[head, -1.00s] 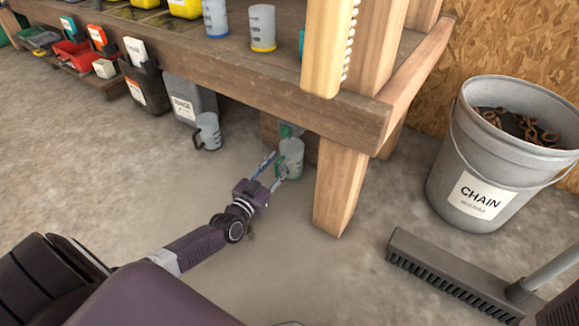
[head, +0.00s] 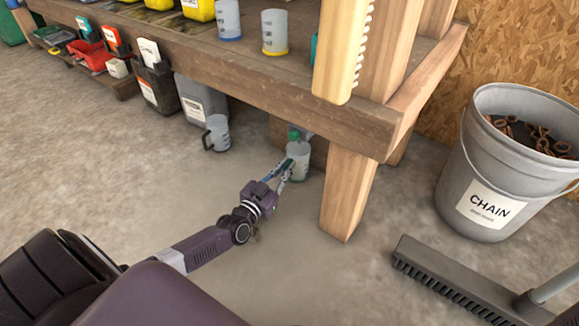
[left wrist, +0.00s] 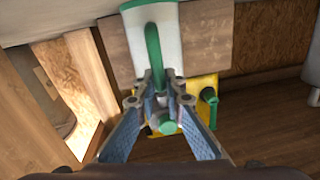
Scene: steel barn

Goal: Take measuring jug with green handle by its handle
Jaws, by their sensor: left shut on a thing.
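The measuring jug with green handle (head: 298,164) is a pale jug under the workbench, beside the front wooden leg. In the left wrist view the jug (left wrist: 185,40) fills the top middle, with its green handle (left wrist: 152,48) facing me. My left gripper (head: 288,168) reaches in from the left. Its fingertips (left wrist: 160,82) are shut on the lower part of the green handle. The jug's base is partly hidden by the fingers in the head view. My right gripper is not in view.
A grey jug with a dark handle (head: 218,133) stands on the floor to the left. The workbench edge (head: 250,95) overhangs the jug, and its leg (head: 345,195) is close on the right. A chain bucket (head: 490,185) and broom head (head: 455,285) lie further right.

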